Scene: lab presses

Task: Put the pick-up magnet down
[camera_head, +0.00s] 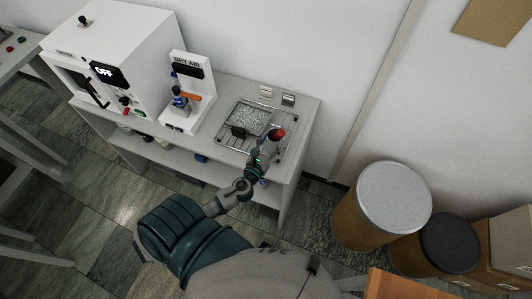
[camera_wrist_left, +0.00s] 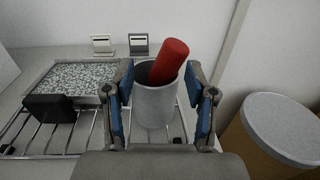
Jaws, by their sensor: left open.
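The red handle (camera_wrist_left: 170,62), which looks like the pick-up magnet, leans to the right in a grey cup (camera_wrist_left: 154,108). Its lower part is hidden inside the cup. In the head view the red handle (camera_head: 277,135) shows just beyond my left gripper (camera_head: 262,158). In the left wrist view my left gripper (camera_wrist_left: 164,112) is open, with its blue-padded fingers on either side of the cup and apart from the handle. My right gripper is not in view.
A tray of grey granules (camera_wrist_left: 80,78) and a black block (camera_wrist_left: 48,108) are on the wire rack (camera_wrist_left: 90,138), left of the cup. Two small label holders (camera_wrist_left: 138,44) stand behind. A dry-air stand (camera_head: 190,95) and white press (camera_head: 112,60) are left; drums (camera_head: 392,200) stand right.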

